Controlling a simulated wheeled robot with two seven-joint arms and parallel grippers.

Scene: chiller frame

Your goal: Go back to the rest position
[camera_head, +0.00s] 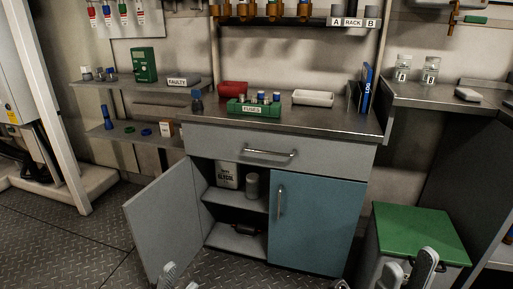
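My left gripper (178,281) shows only its tips at the bottom edge, in front of the open cabinet door. The tips stand apart with nothing seen between them. My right gripper (407,270) is at the bottom right, in front of the green-lidded bin (420,232). Its two fingers are apart and no object shows between them. Most of both grippers is cut off by the frame's lower edge.
The cabinet's left grey door (163,222) stands open; its blue right door (316,222) is shut. The drawer (270,150) is closed. A green fuses tray (254,108), red case (233,88) and white tray (313,98) sit on the worktop. Open floor (75,245) lies left.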

